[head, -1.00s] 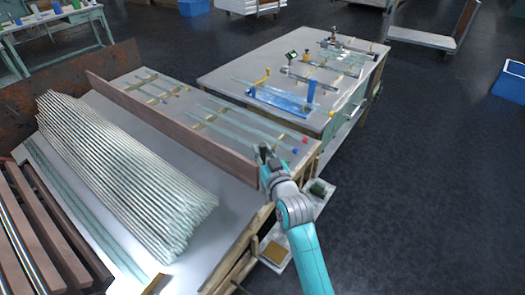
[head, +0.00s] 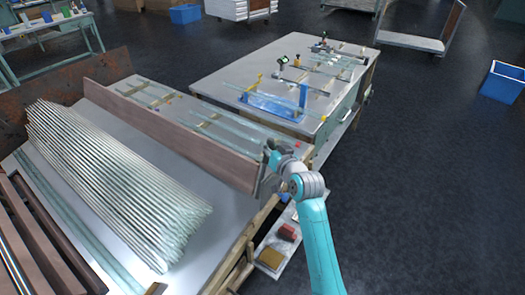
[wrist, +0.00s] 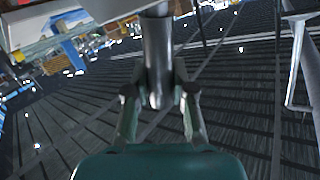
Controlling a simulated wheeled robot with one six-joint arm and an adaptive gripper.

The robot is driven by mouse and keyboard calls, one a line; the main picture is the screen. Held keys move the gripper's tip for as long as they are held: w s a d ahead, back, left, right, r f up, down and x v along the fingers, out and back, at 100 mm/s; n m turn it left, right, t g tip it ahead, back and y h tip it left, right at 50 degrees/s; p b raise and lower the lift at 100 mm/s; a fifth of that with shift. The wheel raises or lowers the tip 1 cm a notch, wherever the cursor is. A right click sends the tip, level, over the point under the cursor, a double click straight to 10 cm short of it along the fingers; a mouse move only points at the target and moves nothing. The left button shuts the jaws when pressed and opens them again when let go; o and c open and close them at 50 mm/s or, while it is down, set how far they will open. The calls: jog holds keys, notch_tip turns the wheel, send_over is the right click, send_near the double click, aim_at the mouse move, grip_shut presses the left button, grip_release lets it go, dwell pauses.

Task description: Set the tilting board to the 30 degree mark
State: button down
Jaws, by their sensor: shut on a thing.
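A long brown board (head: 170,125) stands on edge along the near bench in the head view, between the heap of glass tubes and the slim tubes behind it. I take it for the tilting board. My gripper (head: 266,183) points down at the board's near right end. In the wrist view my gripper (wrist: 160,92) is shut on a grey metal bar (wrist: 156,45). I cannot tell for sure how this bar joins the board. No angle scale or 30 degree mark can be read.
The heap of glass tubes (head: 115,185) covers the bench left of the board. A second table (head: 225,82) with blue fixtures and tubes stands behind. A low shelf (head: 268,240) with small blocks is below my arm.

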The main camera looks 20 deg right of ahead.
jog(key=shift+w+d+f+m+g, duration=0.25)
jog(key=shift+w+d+f+m, duration=0.15)
jog(key=shift+d, duration=0.25)
jog(key=shift+w+d+f+m+g, duration=0.2)
jog(key=shift+w+d+f+g, duration=0.1)
jog(key=shift+w+d, duration=0.25)
jog(key=c, duration=1)
grip_release()
jog(key=shift+s, duration=0.1)
jog(key=v, duration=1.2)
jog(key=shift+d, duration=0.2)
jog(key=shift+f, duration=0.1)
